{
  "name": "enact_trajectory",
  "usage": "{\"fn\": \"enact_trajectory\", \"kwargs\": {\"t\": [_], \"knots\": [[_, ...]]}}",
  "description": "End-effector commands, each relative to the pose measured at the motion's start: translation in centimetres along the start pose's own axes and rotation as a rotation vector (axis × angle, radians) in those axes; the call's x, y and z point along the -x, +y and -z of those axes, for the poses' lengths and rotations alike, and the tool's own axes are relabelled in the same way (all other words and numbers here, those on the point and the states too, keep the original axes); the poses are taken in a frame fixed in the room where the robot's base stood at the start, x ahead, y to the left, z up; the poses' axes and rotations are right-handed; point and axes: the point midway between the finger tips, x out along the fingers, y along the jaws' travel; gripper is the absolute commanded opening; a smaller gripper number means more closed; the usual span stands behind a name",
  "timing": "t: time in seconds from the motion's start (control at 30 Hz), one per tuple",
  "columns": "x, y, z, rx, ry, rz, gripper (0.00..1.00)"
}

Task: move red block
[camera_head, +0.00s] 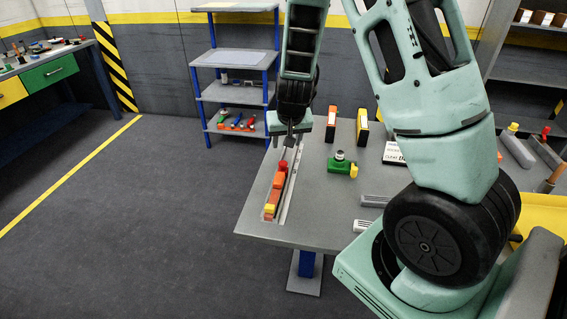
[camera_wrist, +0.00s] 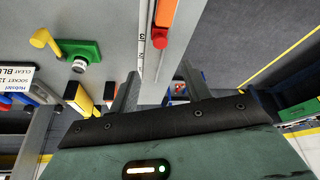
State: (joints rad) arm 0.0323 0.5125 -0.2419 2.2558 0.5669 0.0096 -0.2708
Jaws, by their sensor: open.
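A small red block (camera_head: 283,166) sits at the far end of a row of orange and yellow pieces (camera_head: 277,187) on a narrow grey rail (camera_head: 288,195) near the table's left edge. In the wrist view, a red piece (camera_wrist: 160,38) shows beside the rail (camera_wrist: 150,55), at the end of an orange-red body. My gripper (camera_head: 290,148) is open and empty, pointing down above the rail's far end, just beyond the red block. In the wrist view, its two grey fingers (camera_wrist: 152,78) are spread apart, and the red piece lies ahead of them.
A green part with a yellow knob (camera_head: 342,165) stands right of the rail on the table (camera_head: 322,222). Orange (camera_head: 331,124) and yellow (camera_head: 363,125) upright pieces stand farther back. A shelf unit (camera_head: 232,95) is behind. Open floor lies left of the table.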

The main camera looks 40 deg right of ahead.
Motion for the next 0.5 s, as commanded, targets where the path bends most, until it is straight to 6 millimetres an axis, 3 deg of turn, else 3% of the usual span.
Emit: {"fn": "enact_trajectory", "kwargs": {"t": [0.03, 0.3, 0.5], "knots": [[-1.4, 0.1, -0.1, -0.003, -0.004, -0.002, 0.48], [-6.8, 0.1, -0.1, -0.003, -0.004, 0.000, 0.48], [-9.9, 0.0, -0.1, 0.000, -0.003, 0.001, 0.48]]}}
